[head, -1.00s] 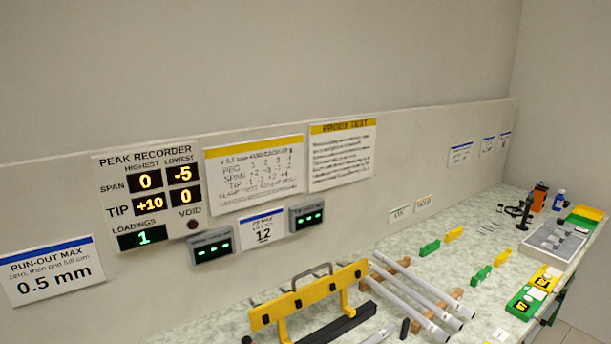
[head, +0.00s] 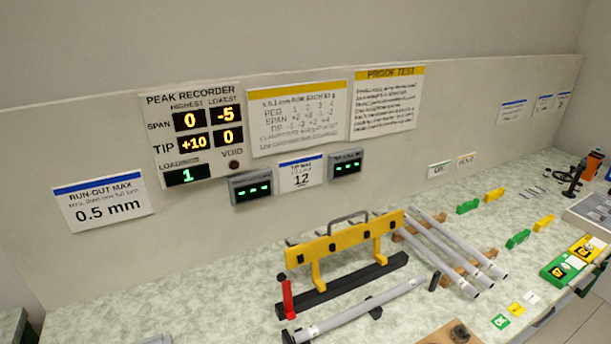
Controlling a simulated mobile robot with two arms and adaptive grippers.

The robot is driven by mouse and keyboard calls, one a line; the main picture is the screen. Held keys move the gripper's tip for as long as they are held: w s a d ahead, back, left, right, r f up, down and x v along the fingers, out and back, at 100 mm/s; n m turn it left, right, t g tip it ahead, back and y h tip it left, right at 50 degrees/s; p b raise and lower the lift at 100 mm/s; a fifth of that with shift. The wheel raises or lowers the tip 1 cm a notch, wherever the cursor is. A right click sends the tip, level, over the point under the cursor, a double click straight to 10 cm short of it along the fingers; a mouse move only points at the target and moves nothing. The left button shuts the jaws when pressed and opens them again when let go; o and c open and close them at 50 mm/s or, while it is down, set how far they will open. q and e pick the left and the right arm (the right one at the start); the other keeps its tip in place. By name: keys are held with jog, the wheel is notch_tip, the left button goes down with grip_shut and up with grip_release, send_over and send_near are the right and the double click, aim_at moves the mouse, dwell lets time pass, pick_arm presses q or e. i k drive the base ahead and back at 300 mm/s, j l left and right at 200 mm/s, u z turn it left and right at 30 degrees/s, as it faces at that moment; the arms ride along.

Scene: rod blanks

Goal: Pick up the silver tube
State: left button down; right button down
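A silver tube (head: 360,309) lies slanting across the bench in front of the yellow fixture (head: 345,246), with a dark piece at its near left end and a small black support under it. Three similar silver tubes (head: 462,248) lie side by side on wooden rests (head: 468,272) to the right. I cannot tell from the view alone which tube is the named one. The fixture has a grey handle and stands on a black base bar. Neither of my grippers shows in the head view.
A red upright lever (head: 287,299) stands at the fixture's left end. A wooden block (head: 452,334) sits at the front edge. Green and yellow blocks (head: 517,239) lie to the right. A peak recorder panel (head: 190,135) is on the back wall. The bench left of the fixture is mostly clear.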

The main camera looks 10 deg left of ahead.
aim_at(314, 330)
jog(key=k+l+u, duration=0.2)
jog(key=u, duration=0.3)
jog(key=k+l+u, duration=0.2)
jog(key=u, duration=0.25)
jog(key=k, duration=0.1)
